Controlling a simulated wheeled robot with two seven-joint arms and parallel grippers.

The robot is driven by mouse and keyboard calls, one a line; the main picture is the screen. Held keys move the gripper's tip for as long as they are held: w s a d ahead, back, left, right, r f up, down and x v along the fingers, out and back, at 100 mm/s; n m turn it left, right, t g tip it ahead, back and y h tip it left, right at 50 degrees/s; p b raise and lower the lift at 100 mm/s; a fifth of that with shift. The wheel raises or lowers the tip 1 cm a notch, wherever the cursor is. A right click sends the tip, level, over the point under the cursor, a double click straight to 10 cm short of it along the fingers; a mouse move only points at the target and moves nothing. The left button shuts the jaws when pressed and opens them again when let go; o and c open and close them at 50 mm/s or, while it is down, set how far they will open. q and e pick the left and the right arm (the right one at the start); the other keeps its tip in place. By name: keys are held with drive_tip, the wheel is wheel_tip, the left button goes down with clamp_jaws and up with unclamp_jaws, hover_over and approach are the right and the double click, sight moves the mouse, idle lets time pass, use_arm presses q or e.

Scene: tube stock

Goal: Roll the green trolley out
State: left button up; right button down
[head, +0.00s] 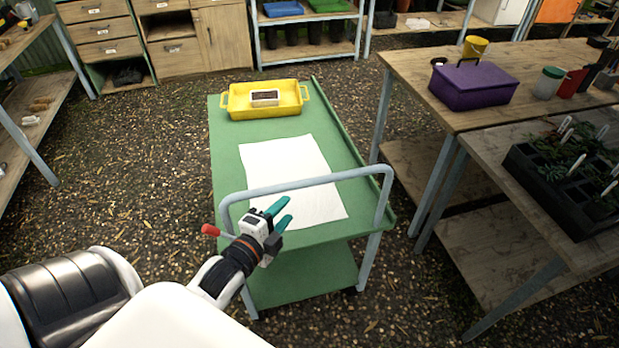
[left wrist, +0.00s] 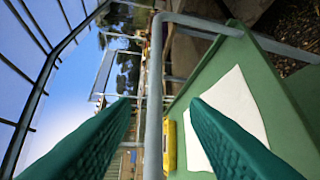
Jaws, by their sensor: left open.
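The green trolley (head: 227,152) stands on the gravel floor in the middle of the head view, with a lower shelf (head: 305,275). Its grey-blue push handle (head: 310,180) rises at the near end. My left gripper (head: 281,211) is at the near left of the handle, its teal fingers apart. In the left wrist view the handle bar (left wrist: 154,100) runs up between the two open fingers (left wrist: 160,105), with nothing gripped. I cannot tell whether the fingers touch the bar. The trolley top also shows in the left wrist view (left wrist: 225,65). My right gripper is not in view.
A yellow tray (head: 240,108) with a small box and a white sheet (head: 290,175) lie on the trolley. Wooden tables (head: 410,70) with a purple box (head: 473,88) and plants stand close on the right. Gravel (head: 140,170) is open on the left.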

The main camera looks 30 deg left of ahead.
sight(311, 183)
use_arm(q)
drive_tip(key=w, duration=0.4)
drive_tip(key=w+p, duration=0.1)
drive_tip(key=w, duration=0.3)
drive_tip(key=w+f, duration=0.1)
drive_tip(key=w, duration=0.3)
drive_tip(key=shift+a+f, duration=0.1)
drive_tip(key=shift+a, duration=0.15)
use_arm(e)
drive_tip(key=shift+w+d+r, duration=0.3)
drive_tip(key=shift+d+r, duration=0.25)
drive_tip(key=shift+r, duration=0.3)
use_arm(q)
clamp_jaws()
